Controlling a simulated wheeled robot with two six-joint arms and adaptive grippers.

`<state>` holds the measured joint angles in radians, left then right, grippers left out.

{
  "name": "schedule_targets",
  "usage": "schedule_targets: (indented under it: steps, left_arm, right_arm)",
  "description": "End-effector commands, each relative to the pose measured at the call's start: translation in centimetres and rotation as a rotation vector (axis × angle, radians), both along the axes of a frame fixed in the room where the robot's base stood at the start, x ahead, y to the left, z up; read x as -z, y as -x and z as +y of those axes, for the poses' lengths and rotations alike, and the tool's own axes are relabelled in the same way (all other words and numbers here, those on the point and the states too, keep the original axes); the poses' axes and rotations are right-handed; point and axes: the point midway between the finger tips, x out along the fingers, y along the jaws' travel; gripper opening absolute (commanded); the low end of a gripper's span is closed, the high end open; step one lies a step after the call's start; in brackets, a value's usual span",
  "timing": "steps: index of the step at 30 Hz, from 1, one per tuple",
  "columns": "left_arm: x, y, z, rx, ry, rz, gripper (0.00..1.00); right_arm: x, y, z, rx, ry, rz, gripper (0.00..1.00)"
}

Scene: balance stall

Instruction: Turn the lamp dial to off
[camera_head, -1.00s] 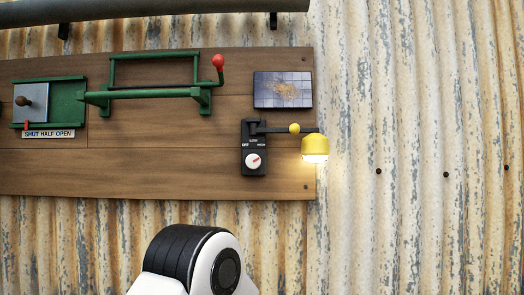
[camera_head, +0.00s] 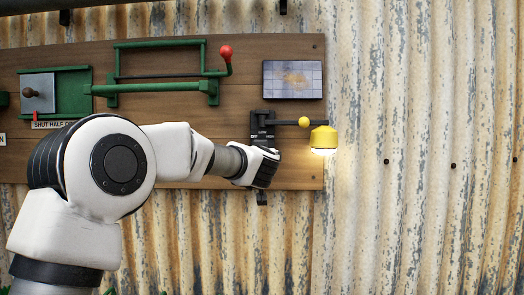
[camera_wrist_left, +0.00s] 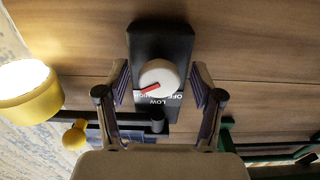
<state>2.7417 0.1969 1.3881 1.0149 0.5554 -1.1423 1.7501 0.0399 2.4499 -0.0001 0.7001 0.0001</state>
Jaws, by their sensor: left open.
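The lamp dial (camera_wrist_left: 159,76) is a round white knob with a red pointer on a black plate (camera_wrist_left: 160,40). In the left wrist view the picture is upside down, and the pointer aims at the HIGH label. In the head view my left gripper (camera_head: 265,172) hides the dial, and only the plate's upper part with labels shows. The yellow lamp (camera_head: 323,138) is lit; it also shows in the left wrist view (camera_wrist_left: 28,92). My left gripper (camera_wrist_left: 160,82) is open, with one finger on each side of the dial and gaps visible. My right gripper is not in view.
A wooden board (camera_head: 240,110) on a corrugated wall carries the dial. A black lamp arm with a yellow ball (camera_head: 304,122) runs close to the dial. A dark picture panel (camera_head: 292,79) and a green frame with a red-knobbed crank (camera_head: 226,51) are above.

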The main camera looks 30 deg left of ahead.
Motion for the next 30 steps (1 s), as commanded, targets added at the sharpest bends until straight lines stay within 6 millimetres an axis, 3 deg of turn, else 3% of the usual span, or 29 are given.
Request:
schedule_targets:
  steps: [7,12,30]
  left_arm:
    - [0.08,-0.21,0.1,0.0,0.0,0.0,0.67]
    - [0.09,-0.2,0.09,0.0,0.0,0.0,0.08]
    - [0.09,-0.22,0.06,0.001,0.109,-0.066,0.08]
  right_arm:
    - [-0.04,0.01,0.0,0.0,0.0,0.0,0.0]
    - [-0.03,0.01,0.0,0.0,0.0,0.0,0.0]
    - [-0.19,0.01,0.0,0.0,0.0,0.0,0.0]
